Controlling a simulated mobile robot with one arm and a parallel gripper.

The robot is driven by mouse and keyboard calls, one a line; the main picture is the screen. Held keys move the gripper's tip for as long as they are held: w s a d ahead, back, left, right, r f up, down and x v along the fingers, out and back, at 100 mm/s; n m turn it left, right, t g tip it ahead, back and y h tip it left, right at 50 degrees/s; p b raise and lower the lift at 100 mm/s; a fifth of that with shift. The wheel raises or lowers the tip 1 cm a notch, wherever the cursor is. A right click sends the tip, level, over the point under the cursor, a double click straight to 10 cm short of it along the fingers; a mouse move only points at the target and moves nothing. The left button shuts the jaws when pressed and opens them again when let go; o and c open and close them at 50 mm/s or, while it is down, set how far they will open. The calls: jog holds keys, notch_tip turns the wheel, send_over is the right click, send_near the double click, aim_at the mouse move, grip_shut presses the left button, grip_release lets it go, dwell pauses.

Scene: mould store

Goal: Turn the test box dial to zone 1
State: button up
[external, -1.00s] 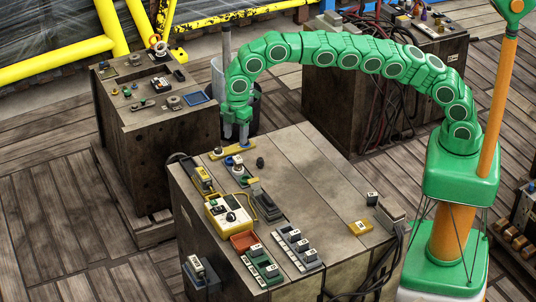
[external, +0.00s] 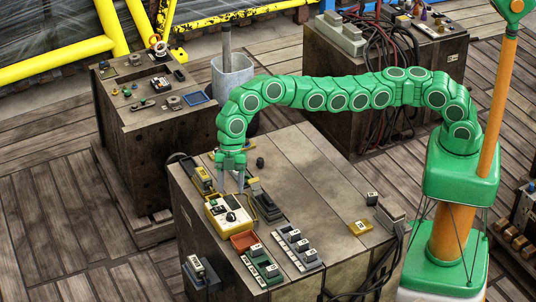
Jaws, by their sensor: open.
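The test box (external: 222,220) is a cream and yellow box near the left edge of the wooden bench top. It has a small green-marked display and a dark dial (external: 231,216) on its face. My gripper (external: 231,186) points down above the far end of the box, with its two grey fingers apart and nothing seen between them. The fingertips are close to the box's far edge; I cannot tell whether they touch it. The dial's zone marks are too small to read.
A yellow tagged block (external: 202,178) sits left of my gripper. A dark grey device (external: 266,207) lies right of the box. An orange tray (external: 244,241) and switch strips (external: 297,249) lie nearer the front. The bench top's right-middle (external: 318,190) is clear.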

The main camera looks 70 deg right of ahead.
aim_at(232, 213)
jog(key=shift+x, duration=3.9)
jog(key=shift+c, duration=0.2)
grip_shut()
jog(key=shift+r, duration=0.1)
jog(key=shift+s+d+m+t, duration=0.15)
jog(key=shift+m+t, duration=0.35)
jog(key=shift+m, duration=0.9)
jog(key=shift+s+a+m+t, duration=0.1)
jog(key=shift+m+t, duration=0.35)
jog(key=shift+m, duration=0.8)
jog(key=shift+s+a+m+t, duration=0.1)
jog(key=shift+m+t, duration=0.35)
jog(key=shift+m, duration=0.8)
